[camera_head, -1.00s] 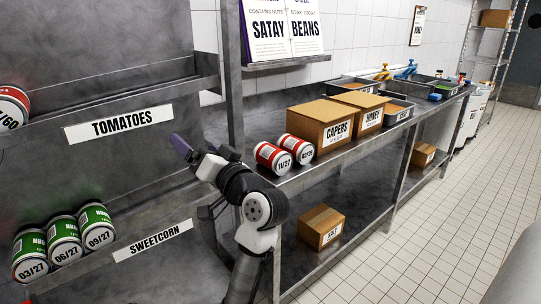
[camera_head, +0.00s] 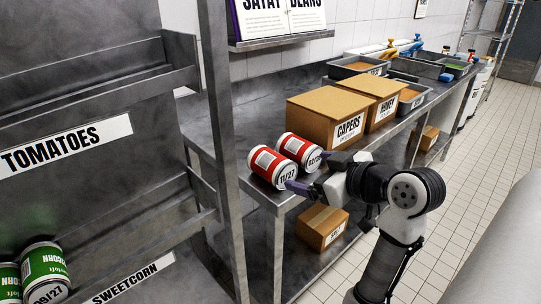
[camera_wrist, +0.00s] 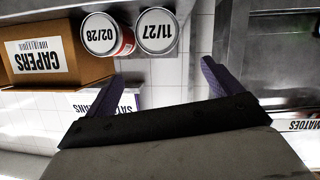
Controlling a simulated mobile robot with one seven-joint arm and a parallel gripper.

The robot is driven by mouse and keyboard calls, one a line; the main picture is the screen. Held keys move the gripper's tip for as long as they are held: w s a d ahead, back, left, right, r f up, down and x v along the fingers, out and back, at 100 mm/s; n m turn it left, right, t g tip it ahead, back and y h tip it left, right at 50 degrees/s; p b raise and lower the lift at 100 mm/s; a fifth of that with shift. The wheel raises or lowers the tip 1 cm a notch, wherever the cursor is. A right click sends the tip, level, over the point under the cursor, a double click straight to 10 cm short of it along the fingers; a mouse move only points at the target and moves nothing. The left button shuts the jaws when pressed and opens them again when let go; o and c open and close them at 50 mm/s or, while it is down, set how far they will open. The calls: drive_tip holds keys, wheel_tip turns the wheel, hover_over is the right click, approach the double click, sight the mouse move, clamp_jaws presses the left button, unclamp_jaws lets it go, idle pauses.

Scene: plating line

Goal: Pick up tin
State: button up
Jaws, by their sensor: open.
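Two red-and-white tins lie on their sides on the steel counter, lid ends facing out. The 11/27 tin (camera_head: 270,167) is on the left and the 02/28 tin (camera_head: 299,150) is close beside it. My gripper (camera_head: 304,171) is open and empty, just in front of the tin ends. Its fingers partly cover the lid edges in the head view. In the wrist view, which is upside down, the 11/27 tin (camera_wrist: 157,32) lies ahead between my fingers (camera_wrist: 160,82). The 02/28 tin (camera_wrist: 100,35) is ahead of the left finger.
A CAPERS box (camera_head: 325,118) and a HONEY box (camera_head: 374,98) stand right of the tins. A SALT box (camera_head: 322,226) is on the lower shelf. A rack with green tins (camera_head: 43,271) and a TOMATOES label (camera_head: 66,145) stands at left, its post (camera_head: 223,130) near the counter's end.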

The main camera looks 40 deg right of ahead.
sight(288, 167)
drive_tip(key=x, duration=0.4)
drive_tip(key=p+x, duration=0.1)
drive_tip(key=x, duration=0.3)
drive_tip(key=shift+d+f, duration=0.15)
drive_tip(key=shift+f, duration=0.1)
drive_tip(key=shift+a+f+p+x, duration=0.15)
drive_tip(key=shift+p+x, duration=0.25)
drive_tip(key=shift+x, duration=0.9)
drive_tip(key=shift+a+f+p+x, duration=0.15)
drive_tip(key=shift+p+x, duration=0.2)
drive_tip(key=shift+x, duration=0.95)
drive_tip(key=shift+s+d, duration=0.1)
drive_tip(key=c, duration=1.4)
